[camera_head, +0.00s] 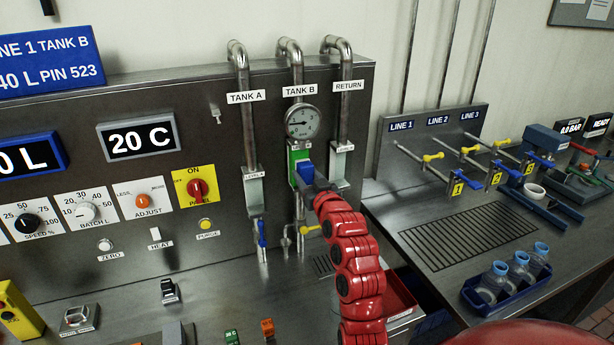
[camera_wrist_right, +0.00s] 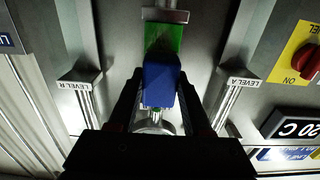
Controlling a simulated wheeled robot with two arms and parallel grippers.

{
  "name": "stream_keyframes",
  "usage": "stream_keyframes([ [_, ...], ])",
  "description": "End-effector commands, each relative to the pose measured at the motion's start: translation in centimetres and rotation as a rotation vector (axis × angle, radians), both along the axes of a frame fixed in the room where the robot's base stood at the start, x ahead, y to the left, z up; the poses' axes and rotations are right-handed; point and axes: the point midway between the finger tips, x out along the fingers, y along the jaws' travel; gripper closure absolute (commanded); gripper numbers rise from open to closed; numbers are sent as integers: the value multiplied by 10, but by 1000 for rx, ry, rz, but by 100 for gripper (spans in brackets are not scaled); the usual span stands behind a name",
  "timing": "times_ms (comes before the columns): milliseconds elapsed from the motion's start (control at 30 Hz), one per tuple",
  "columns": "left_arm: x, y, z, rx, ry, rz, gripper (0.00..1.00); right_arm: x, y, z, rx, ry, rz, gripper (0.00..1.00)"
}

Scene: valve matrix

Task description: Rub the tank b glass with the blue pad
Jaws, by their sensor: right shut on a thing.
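The tank B glass (camera_head: 296,154) is a green upright level glass under the TANK B label and the round gauge. It also shows green in the right wrist view (camera_wrist_right: 165,38). My right gripper (camera_head: 312,182) is shut on the blue pad (camera_head: 305,171) in front of the glass. In the right wrist view the blue pad (camera_wrist_right: 160,85) sits between the two fingers and covers part of the glass. I cannot tell whether the pad touches the glass. My left gripper is not in view.
Level tubes A (camera_head: 254,191) and R (camera_head: 340,168) stand on either side of the tank B glass. The pressure gauge (camera_head: 302,122) is just above it. A blue-handled valve (camera_head: 262,236) and a yellow-handled valve (camera_head: 310,229) are below. A bottle tray (camera_head: 507,290) lies on the right bench.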

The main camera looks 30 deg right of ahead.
Motion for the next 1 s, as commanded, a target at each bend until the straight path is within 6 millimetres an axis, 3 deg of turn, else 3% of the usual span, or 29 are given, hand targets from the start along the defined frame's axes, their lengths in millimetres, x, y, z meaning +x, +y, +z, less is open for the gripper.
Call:
stream_keyframes([
  [100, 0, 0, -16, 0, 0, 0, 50, 1, 0, -17, 0, 0, 0, 95],
  [367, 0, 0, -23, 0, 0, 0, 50, 1, 0, -26, 0, 1, 0, 95],
  [700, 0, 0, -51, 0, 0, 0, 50, -1, 0, -58, 0, 1, 0, 95],
  [1000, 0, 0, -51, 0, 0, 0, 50, -1, 0, -57, 0, -1, 0, 95],
])
